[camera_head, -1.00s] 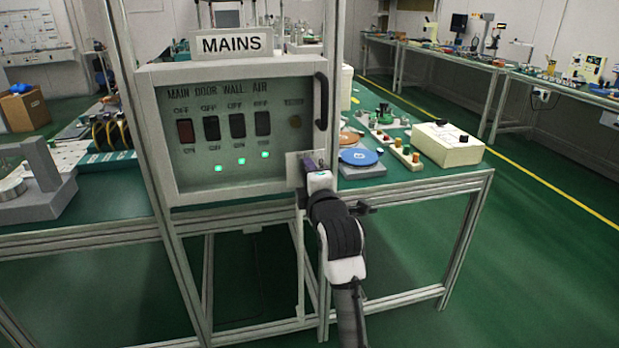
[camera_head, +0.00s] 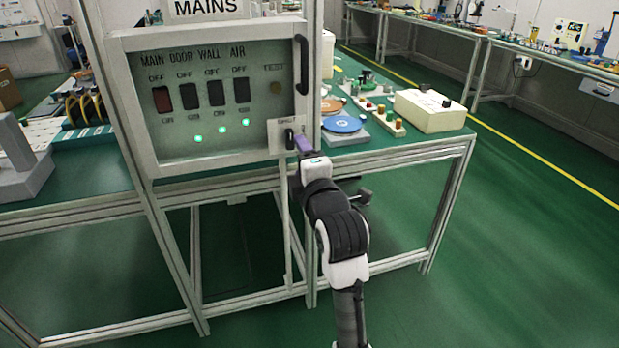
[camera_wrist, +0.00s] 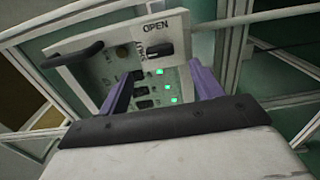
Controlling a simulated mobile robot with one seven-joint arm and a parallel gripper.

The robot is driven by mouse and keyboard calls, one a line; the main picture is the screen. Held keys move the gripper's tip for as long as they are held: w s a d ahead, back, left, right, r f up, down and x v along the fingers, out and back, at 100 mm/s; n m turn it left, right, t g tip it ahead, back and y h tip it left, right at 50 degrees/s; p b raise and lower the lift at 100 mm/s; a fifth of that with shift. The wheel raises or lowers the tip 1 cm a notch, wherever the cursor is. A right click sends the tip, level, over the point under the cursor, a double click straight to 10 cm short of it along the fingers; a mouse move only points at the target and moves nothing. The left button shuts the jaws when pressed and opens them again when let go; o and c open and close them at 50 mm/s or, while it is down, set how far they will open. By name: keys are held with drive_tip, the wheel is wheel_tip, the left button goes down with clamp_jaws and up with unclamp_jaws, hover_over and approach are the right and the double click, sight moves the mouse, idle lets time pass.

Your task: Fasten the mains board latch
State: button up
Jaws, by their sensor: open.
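The mains board (camera_head: 131,100) is a grey framed box with a window over black switches, one reddish switch and lit green lamps. A small plate at its lower right carries the latch, a black knob (camera_head: 289,136) under the word SHUT. In the wrist view, the knob (camera_wrist: 160,49) lies lengthwise on the line toward SHUT, with OPEN printed to one side. My gripper (camera_head: 303,146) is just below and right of the knob. In the wrist view, its purple fingers (camera_wrist: 160,70) are apart and empty, with the knob beyond their tips. Contact is not visible.
A black bar handle (camera_head: 303,64) stands on the board's right edge, above the latch. A metal frame post (camera_head: 314,60) runs close beside it. Behind, the green bench holds a blue disc (camera_head: 341,124) and a cream box (camera_head: 430,110). The floor at right is clear.

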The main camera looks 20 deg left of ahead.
drive_tip(key=v, duration=0.5)
drive_tip(key=shift+s+d, duration=0.15)
drive_tip(key=shift+s, duration=0.15)
drive_tip(key=shift+r, duration=0.1)
